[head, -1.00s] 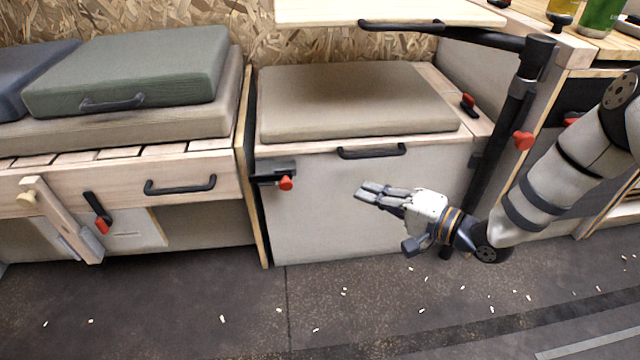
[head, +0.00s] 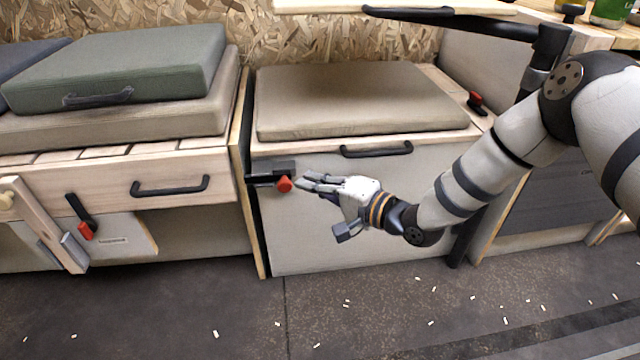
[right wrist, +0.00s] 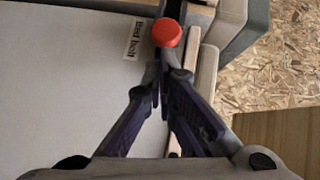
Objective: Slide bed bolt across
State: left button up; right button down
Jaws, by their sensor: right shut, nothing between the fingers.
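The bed bolt (head: 272,174) is a dark bar with a red knob (head: 285,184), mounted at the upper left of the pale bench front (head: 320,230). My right gripper (head: 306,180) is shut and empty, with its fingertips just right of the red knob. In the right wrist view the red knob (right wrist: 167,32) shows just beyond the fingertips (right wrist: 165,75), beside a label reading "Bed bolt" (right wrist: 134,39). I cannot tell whether the fingers touch the knob. My left gripper is not in view.
A beige cushion (head: 350,100) lies on the bench, above a black handle (head: 376,149). A drawer unit with cushions (head: 120,75) stands to the left. A raised tabletop (head: 330,6) overhangs at the back. The floor (head: 350,310) in front is clear apart from small pale scraps.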

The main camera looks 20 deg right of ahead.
aim_at(284, 186)
jog(key=a, duration=0.2)
jog(key=w+a, duration=0.1)
jog(key=a, duration=0.2)
jog(key=shift+w, duration=0.2)
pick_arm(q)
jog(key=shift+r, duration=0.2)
